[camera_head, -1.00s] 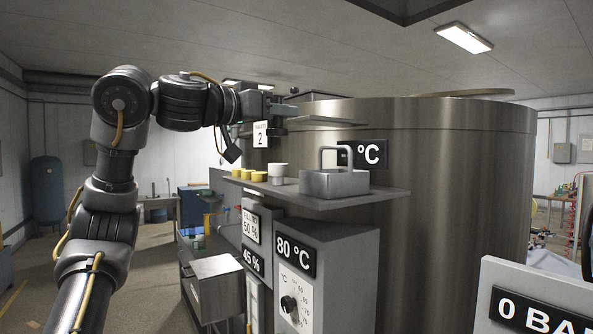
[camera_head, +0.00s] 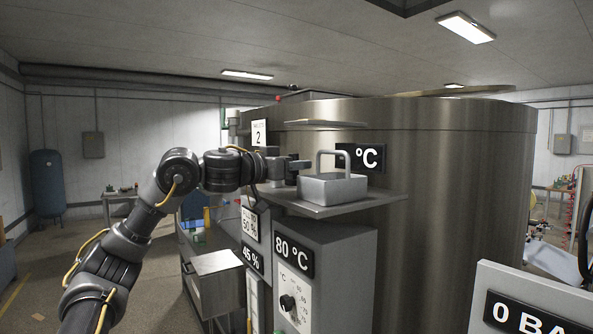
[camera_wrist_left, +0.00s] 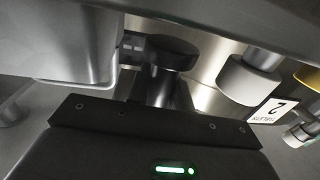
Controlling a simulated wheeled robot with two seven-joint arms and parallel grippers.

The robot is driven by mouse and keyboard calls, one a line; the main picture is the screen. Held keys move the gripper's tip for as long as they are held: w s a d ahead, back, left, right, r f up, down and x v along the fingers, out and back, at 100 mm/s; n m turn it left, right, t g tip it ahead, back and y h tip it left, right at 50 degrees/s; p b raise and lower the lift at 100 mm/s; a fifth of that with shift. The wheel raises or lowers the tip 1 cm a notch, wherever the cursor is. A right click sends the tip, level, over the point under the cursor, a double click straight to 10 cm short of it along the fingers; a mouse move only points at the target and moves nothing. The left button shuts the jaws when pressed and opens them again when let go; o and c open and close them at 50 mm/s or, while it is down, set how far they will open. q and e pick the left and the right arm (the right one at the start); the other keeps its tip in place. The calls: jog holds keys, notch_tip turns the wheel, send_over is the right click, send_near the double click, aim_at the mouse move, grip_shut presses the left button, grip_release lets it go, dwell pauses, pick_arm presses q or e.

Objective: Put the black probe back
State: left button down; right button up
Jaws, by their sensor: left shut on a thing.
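My left gripper (camera_head: 295,167) is low over the shelf, just left of the metal box with a handle (camera_head: 335,188). In the left wrist view my left gripper (camera_wrist_left: 165,75) is shut on a black round-topped piece (camera_wrist_left: 172,50), which looks like the black probe. Its lower part is hidden, so I cannot tell whether it touches the shelf. The metal box (camera_wrist_left: 75,45) is close on the left in that view, and a white cup (camera_wrist_left: 248,82) is on the right. My right gripper is not in view.
The grey shelf (camera_head: 375,203) juts out from the large steel tank (camera_head: 450,190), above the 80 °C cabinet (camera_head: 345,260). A thin upper plate (camera_head: 325,124) is above the gripper. A yellow cup (camera_wrist_left: 308,76) shows beside the white one in the wrist view.

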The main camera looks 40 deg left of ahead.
pick_arm(q)
jog(key=shift+s+a+f, duration=0.1)
jog(key=shift+a+f, duration=0.2)
jog(key=shift+f, duration=0.55)
jog(key=shift+d, duration=0.15)
jog(key=shift+d+f, duration=0.1)
jog(key=shift+f, duration=0.05)
jog(key=c, duration=1.7)
grip_release()
jog(key=o, duration=0.5)
jog(key=shift+c, duration=0.2)
